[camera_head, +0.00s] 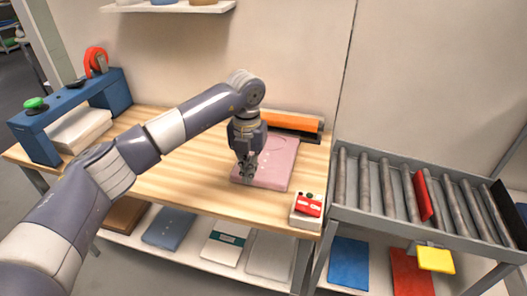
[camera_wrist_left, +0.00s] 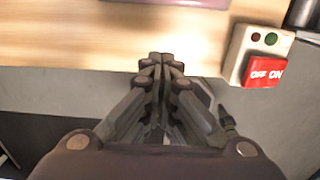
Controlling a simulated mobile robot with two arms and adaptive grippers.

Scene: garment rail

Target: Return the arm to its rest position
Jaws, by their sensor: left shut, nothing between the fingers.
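My left arm reaches in from the left in the head view, over the wooden table (camera_head: 190,190). My left gripper (camera_head: 246,176) points down above the left part of a pink folded garment (camera_head: 277,165). It is shut and holds nothing. In the left wrist view the gripper (camera_wrist_left: 160,60) shows with its fingers together over the table's front edge. The pink item shows only as a strip (camera_wrist_left: 165,2) at the top of that view. My right gripper is not in view.
A switch box with a red ON/OFF rocker (camera_head: 307,206) sits at the table's front right corner; it also shows in the wrist view (camera_wrist_left: 265,73). A blue stand (camera_head: 65,112) is at the left. A roller conveyor (camera_head: 385,190) is on the right. A shelf (camera_head: 200,8) hangs above.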

